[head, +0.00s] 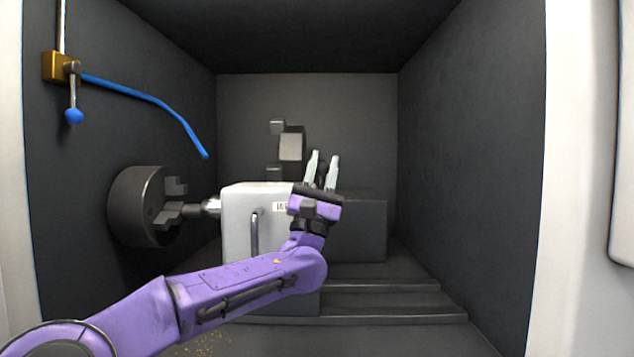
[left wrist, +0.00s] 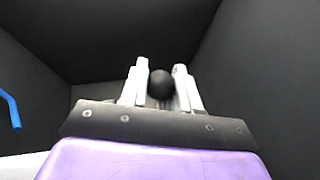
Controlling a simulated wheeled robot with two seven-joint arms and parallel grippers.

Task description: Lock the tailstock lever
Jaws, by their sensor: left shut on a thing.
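The tailstock (head: 238,222) is a pale grey block with a small label, standing in the middle of the machine enclosure in the head view. Its lever shows as a dark shaft (head: 321,174) between my fingers, and its round black knob (left wrist: 160,84) sits between the fingers in the left wrist view. My left gripper (head: 324,156) is above the right end of the tailstock, fingers pointing up. It is shut on the lever's knob; its fingers (left wrist: 161,67) flank the knob. The lever's lower part is hidden behind my gripper. My right gripper is not in view.
A dark chuck (head: 145,207) is on the left wall, facing the tailstock's pointed centre (head: 211,206). A blue hose (head: 150,97) and a blue-knobbed valve (head: 73,115) are at upper left. Rails (head: 380,300) run along the floor. The right side is free.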

